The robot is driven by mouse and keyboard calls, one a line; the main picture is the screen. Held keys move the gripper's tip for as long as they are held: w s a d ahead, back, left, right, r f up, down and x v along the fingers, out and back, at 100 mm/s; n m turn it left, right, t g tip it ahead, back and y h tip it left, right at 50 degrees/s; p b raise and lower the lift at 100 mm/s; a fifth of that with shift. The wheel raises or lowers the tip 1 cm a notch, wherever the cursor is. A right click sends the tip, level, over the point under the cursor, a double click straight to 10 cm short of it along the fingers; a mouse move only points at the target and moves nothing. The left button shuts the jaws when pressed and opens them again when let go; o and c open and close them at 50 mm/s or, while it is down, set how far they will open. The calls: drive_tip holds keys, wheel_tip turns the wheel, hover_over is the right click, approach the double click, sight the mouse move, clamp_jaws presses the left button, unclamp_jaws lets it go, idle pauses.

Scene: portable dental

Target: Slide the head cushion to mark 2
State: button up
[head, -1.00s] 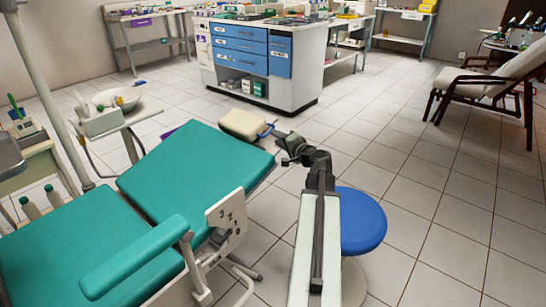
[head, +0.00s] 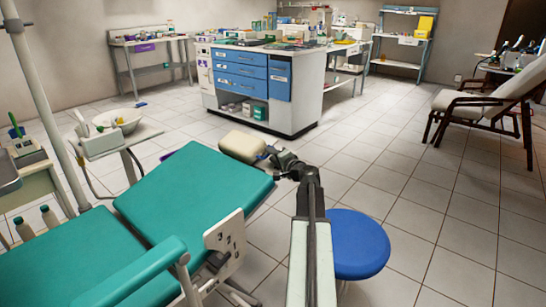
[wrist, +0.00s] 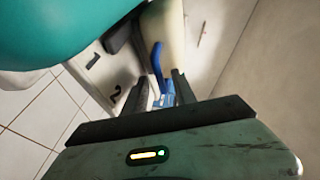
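The cream head cushion (head: 243,146) sits at the far end of the teal chair backrest (head: 190,195); it also shows at the top of the wrist view (wrist: 165,35). A blue handle (wrist: 158,62) is on its near side. My gripper (head: 270,153) is beside the cushion's right side. In the wrist view my two dark fingers (wrist: 160,84) are apart, with the blue handle between them; firm contact is not visible. A pale plate (wrist: 78,70) left of the handle carries the marks 1 (wrist: 92,61) and 2 (wrist: 116,93).
A blue round stool (head: 355,243) stands right of my arm. A white panel with numbers (head: 226,243) is on the chair's side. A basin (head: 118,122) stands left of the backrest, and a cabinet with blue drawers (head: 240,73) behind.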

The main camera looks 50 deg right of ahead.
clamp_jaws()
idle(1.3)
